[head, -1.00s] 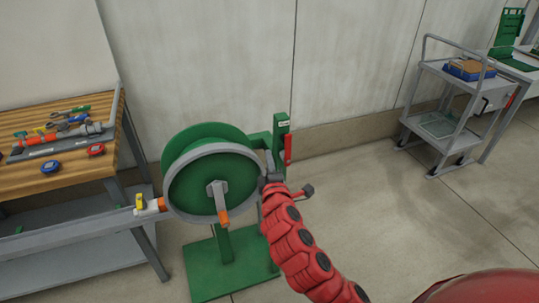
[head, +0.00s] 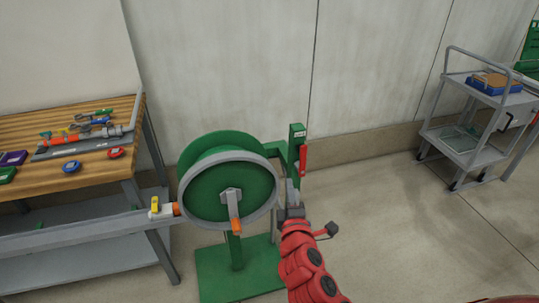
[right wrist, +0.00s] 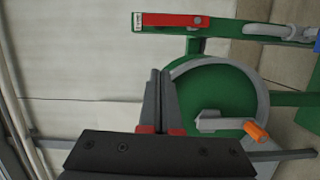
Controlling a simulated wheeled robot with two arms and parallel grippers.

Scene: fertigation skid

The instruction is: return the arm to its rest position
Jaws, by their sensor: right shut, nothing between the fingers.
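My right arm is red and comes up from the bottom of the head view. Its gripper (head: 292,196) is just right of the green hose reel (head: 220,190). In the right wrist view the gripper (right wrist: 160,75) has its two grey fingers together with nothing between them. The reel, with its grey rim and orange-handled crank (head: 235,224), also shows in the right wrist view (right wrist: 225,85), beyond and to the right of the fingers. I cannot tell the exact gap between gripper and reel. My left gripper is not in view.
A red lever (head: 303,160) sits on the green post beside the reel. A wooden workbench (head: 60,180) with tools and a pipe stands at left. A grey cart (head: 470,150) stands at right. Floor between is clear.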

